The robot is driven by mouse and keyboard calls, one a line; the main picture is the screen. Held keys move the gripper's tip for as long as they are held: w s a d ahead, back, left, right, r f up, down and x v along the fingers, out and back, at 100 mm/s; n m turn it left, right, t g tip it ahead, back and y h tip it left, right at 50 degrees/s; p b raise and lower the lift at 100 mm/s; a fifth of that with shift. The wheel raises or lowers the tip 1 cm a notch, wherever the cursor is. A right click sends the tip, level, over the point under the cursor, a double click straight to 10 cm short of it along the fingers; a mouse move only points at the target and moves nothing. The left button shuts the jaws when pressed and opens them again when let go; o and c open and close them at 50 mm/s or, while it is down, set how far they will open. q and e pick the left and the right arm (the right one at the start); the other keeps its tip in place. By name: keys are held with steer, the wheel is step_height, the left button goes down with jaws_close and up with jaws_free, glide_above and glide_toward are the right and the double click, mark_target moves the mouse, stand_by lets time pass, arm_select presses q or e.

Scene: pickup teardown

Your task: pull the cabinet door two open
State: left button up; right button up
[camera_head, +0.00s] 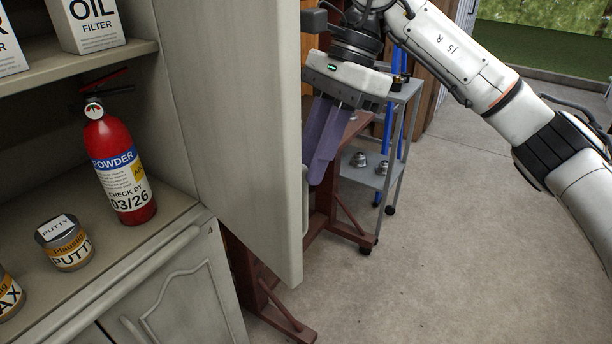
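The pale grey cabinet door (237,120) stands swung out from the cabinet, its inner face towards me. Its handle (305,200) shows only in part, past the door's free edge on the outer side. My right gripper (314,172) comes down from the top right, with its purple fingers beside that edge at the upper end of the handle. The fingers overlap in this view, so I cannot tell whether they grip the handle or only stand next to it. My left gripper is not in view.
Inside the open cabinet (150,49) are a red fire extinguisher (118,165), a putty tin (64,243) and an oil filter box (87,24). A brown-red stand (326,212) and a grey cart (366,176) are behind the door. The concrete floor (455,255) at right is clear.

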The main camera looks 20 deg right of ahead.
steer(key=v, duration=0.6)
steer(key=shift+r, duration=0.2)
